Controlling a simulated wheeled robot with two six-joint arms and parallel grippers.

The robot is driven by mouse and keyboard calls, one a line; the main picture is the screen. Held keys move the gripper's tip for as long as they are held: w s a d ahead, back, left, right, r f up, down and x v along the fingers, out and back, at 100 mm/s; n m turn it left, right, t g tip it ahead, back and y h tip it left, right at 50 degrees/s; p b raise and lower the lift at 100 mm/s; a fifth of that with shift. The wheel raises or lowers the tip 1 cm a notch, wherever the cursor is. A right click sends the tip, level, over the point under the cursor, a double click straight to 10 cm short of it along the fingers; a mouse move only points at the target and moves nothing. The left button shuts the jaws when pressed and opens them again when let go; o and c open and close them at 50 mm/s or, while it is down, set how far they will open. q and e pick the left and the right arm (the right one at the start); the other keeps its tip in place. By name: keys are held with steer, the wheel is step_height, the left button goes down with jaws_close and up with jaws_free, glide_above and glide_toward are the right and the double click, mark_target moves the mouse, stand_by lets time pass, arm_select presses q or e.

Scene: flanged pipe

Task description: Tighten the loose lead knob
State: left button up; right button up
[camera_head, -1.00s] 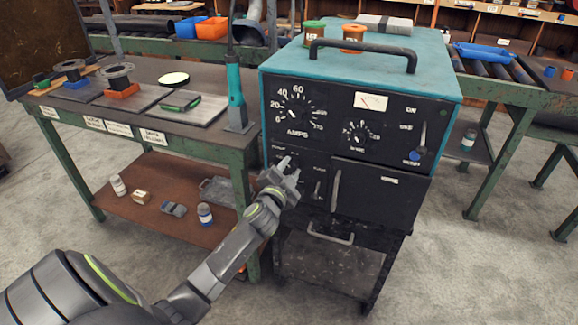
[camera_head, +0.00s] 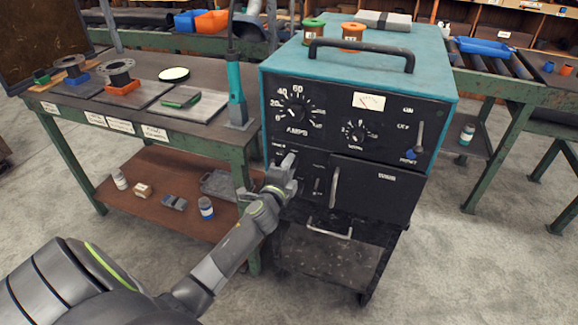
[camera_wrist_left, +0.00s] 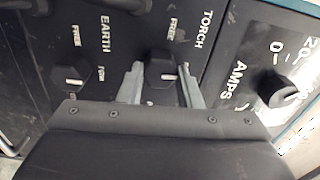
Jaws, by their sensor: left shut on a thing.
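The welding machine (camera_head: 350,110) has a black front panel with lead knobs low on its left. In the left wrist view, a dark knob (camera_wrist_left: 162,68) sits beside the TORCH label, with FREE printed near it. My left gripper (camera_wrist_left: 162,78) has its two fingers on either side of this knob and is shut on it. A second dark knob (camera_wrist_left: 70,78), by the EARTH label, stands apart from the fingers, with FREE and FIRM marks. In the head view my left gripper (camera_head: 284,172) is against the lower left panel and hides the torch knob. My right gripper is out of view.
The AMPS dial (camera_wrist_left: 277,90) is close to the right of the fingers in the wrist view. A green bench (camera_head: 190,143) with a teal upright tool (camera_head: 236,95) stands left of the machine. A bar handle (camera_head: 335,187) is on the panel's lower door.

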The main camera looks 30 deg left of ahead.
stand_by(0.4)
arm_select(q)
steer(key=o, duration=1)
steer(key=shift+c, duration=0.2)
steer(key=v, duration=1.7)
steer(key=shift+s+d, duration=0.15)
steer(key=s+a+f+n+g+h, duration=0.1)
steer(key=s+f+n+g, duration=0.25)
steer(key=f, duration=1.05)
steer(key=s+f+n+g, duration=0.3)
steer(key=s+f+g, duration=0.1)
steer(key=f, duration=1.1)
steer(key=s+d+f+n+g, duration=0.1)
steer(key=s+f+n+g, duration=0.2)
steer(key=s+f, duration=0.3)
steer(key=s+d+f+n+g+h+p, duration=0.1)
steer(key=s+f, duration=0.5)
steer(key=s, duration=0.7)
steer(key=s+d+f+n+g+h, duration=0.1)
steer(key=s+d+f+n+g, duration=0.1)
steer(key=s+f+n+g, duration=0.2)
steer(key=s+f+g, duration=0.1)
steer(key=s+f, duration=0.2)
steer(key=s, duration=0.3)
steer(key=shift+n+p, duration=0.3)
steer(key=shift+n, duration=0.05)
